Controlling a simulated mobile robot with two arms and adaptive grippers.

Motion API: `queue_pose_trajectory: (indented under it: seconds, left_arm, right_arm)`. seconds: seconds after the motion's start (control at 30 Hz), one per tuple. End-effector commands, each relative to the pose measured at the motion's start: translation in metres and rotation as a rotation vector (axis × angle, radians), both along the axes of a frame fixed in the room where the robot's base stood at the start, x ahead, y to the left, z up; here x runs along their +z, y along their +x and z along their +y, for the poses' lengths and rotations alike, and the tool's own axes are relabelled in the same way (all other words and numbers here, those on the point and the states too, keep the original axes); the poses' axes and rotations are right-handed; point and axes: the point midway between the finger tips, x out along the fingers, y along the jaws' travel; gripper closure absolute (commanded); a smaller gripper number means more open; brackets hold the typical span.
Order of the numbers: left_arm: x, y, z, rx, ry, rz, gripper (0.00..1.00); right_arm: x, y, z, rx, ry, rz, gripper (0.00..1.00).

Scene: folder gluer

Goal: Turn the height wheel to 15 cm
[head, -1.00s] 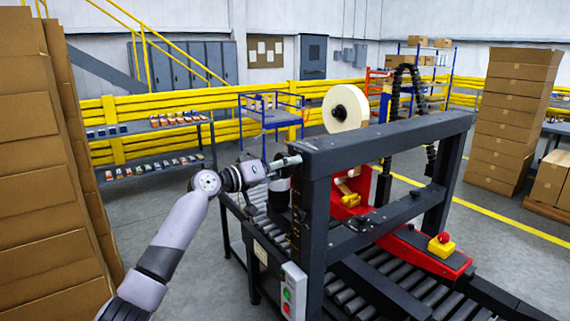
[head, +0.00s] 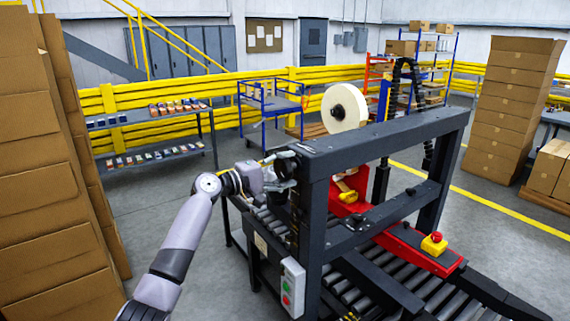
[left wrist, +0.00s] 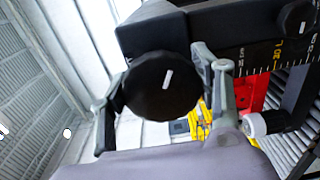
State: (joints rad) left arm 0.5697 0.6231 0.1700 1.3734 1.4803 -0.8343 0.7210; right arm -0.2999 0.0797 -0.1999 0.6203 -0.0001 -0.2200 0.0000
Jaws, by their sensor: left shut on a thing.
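The height wheel (left wrist: 158,86) is a round black knob with a short white mark, seen face-on in the left wrist view. The white mark is tilted slightly from upright. My left gripper (left wrist: 155,88) is shut on the wheel, with one grey finger at its left rim and one at its right rim. In the head view my left gripper (head: 279,171) is at the near-left top corner of the dark machine frame (head: 390,145), and it mostly hides the wheel there. A scale (left wrist: 275,64) with white ticks and a yellow mark runs along the frame; its digits are hard to read. My right gripper is out of view.
A roller conveyor (head: 345,300) runs under the frame. A control box (head: 292,287) with green and red buttons hangs on the near side. Stacked cartons (head: 40,170) stand close on the left. A tape roll (head: 345,107) sits above the frame. Open floor lies behind my left arm.

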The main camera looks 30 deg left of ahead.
Motion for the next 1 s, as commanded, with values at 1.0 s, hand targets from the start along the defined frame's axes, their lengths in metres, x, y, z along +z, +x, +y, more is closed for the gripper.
queue_pose_trajectory:
  seconds: [1.0]
  left_arm:
    - [0.0006, 0.0000, 0.0008, 0.001, -0.144, 0.059, 0.33]
  right_arm:
    - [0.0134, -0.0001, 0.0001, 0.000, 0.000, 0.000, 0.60]
